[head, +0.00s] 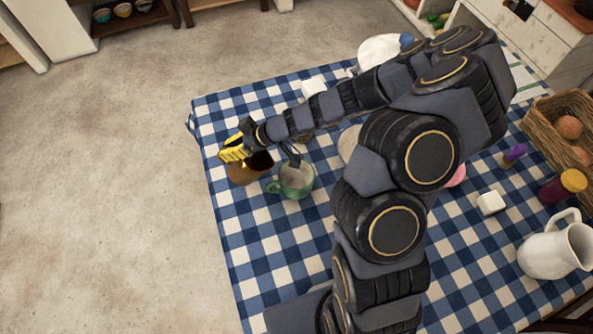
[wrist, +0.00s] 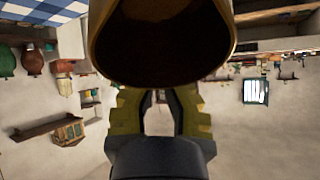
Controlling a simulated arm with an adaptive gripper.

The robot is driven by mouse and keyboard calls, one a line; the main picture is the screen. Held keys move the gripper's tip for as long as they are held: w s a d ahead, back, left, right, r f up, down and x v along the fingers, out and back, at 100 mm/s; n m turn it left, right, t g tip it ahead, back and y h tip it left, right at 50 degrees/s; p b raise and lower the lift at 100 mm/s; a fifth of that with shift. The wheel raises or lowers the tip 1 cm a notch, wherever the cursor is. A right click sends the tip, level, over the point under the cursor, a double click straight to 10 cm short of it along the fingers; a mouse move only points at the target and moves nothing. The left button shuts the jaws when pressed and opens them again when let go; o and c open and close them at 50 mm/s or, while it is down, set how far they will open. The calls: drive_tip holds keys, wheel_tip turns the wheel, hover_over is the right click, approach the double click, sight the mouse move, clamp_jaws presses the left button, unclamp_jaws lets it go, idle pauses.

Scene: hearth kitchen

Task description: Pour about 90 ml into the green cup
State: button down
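The green cup (head: 297,180) stands upright on the checked tablecloth in the head view, its handle toward the left. I cannot tell whether there is liquid in it. My gripper (head: 234,152), with yellow fingers, is just left of the cup and shut on a brown vessel (head: 245,173). The vessel's dark mouth is toward the green cup, and the vessel looks tilted. In the wrist view the brown vessel (wrist: 230,62) fills the top middle above my gripper's fingers (wrist: 160,100), with its dark opening facing the camera. No stream of liquid shows. The green cup is not visible there.
My arm hides the table's middle. The front-left cloth is clear.

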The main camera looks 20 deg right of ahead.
drive_tip(key=shift+s+d+r+t+y, duration=0.25)
drive_tip(key=shift+s+d+r+y, duration=0.15)
drive_tip(key=shift+d+y, duration=0.15)
drive_tip(key=shift+s+d+r+t+y, duration=0.25)
drive_tip(key=shift+d+r+y, duration=0.2)
drive_tip(key=shift+d, duration=0.1)
drive_tip(key=shift+s+d+r+y, duration=0.15)
drive_tip(key=shift+r+y, duration=0.1)
drive_tip(key=shift+y, duration=0.15)
drive_tip(key=r, duration=0.1)
drive_tip(key=r+y, duration=0.1)
drive_tip(key=d+t+y, duration=0.1)
drive_tip(key=shift+s+d+r, duration=0.1)
drive_tip(key=shift+s+r, duration=0.15)
drive_tip(key=shift+r, duration=0.15)
drive_tip(key=shift+s+d+r+n+t+y+p, duration=0.15)
drive_tip(key=shift+s+d+r+t+y+p, duration=0.2)
drive_tip(key=shift+d+y+p, duration=0.2)
drive_tip(key=shift+s+d+r+n+t+y+p, duration=0.2)
drive_tip(key=shift+d+r+t+y+p, duration=0.2)
drive_tip(key=shift+y, duration=0.25)
idle(1.0)
